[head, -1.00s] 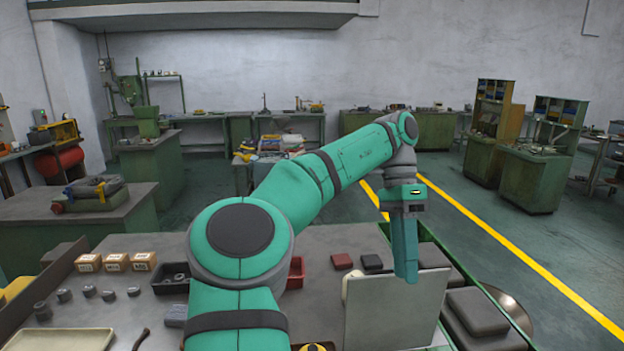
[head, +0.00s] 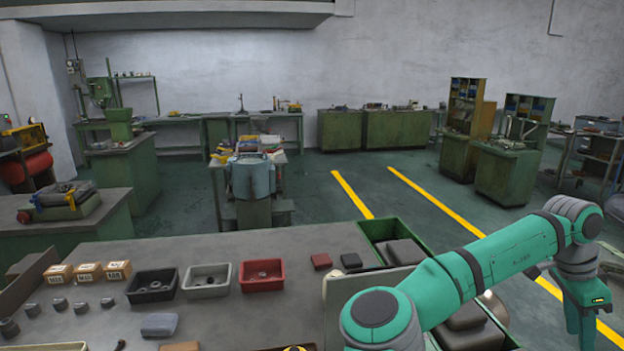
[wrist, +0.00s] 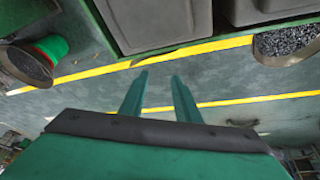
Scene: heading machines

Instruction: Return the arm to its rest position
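My green arm reaches across the lower right of the head view. My gripper (head: 582,325) hangs pointing down beyond the bench's right side, over the floor. In the wrist view its two green fingers (wrist: 158,95) are apart with nothing between them. Below them are the floor and a yellow line.
The bench (head: 230,232) holds black (head: 152,285), grey (head: 206,281) and red (head: 263,275) bins, small boxes (head: 88,271) and metal parts. A light upright panel (head: 345,300) stands near my arm. Dark blocks lie in a green-edged tray (head: 378,231).

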